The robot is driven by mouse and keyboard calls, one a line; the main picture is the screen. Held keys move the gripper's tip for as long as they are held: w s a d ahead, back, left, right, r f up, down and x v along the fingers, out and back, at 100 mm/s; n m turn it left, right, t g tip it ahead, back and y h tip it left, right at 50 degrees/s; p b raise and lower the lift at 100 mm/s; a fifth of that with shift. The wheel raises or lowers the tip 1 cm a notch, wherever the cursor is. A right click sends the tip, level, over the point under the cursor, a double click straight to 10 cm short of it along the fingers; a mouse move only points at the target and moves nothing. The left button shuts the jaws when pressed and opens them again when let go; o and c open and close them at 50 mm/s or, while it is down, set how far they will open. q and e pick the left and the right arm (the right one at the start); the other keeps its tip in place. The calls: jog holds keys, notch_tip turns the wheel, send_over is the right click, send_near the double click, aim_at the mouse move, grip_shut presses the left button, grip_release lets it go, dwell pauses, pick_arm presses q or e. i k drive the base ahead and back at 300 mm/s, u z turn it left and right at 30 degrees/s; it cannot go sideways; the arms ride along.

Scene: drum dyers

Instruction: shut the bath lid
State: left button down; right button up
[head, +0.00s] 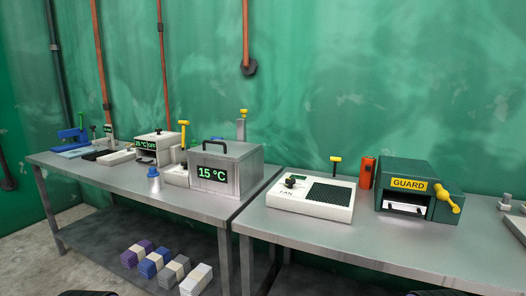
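A grey metal box with a green "15 °C" display (212,174) stands at the right end of the left bench and looks like the bath. A smaller white unit reading "25 °C OFF" (155,144) stands further left. Neither gripper shows clearly. Only dark slivers, probably parts of my arms, show at the bottom edge, far in front of the box.
A white fan unit (310,197), an orange cylinder (367,172) and a green guard box (405,181) with a yellow handle stand on the right bench (370,242). A blue-grey bottle (153,178) stands left of the metal box. Folded cloth stacks (196,279) lie on the lower shelf.

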aim_at(235, 151)
jog(key=z, duration=0.4)
jog(key=k, duration=0.85)
jog(key=u, duration=0.7)
jog(key=i, duration=1.7)
jog(key=z, duration=0.4)
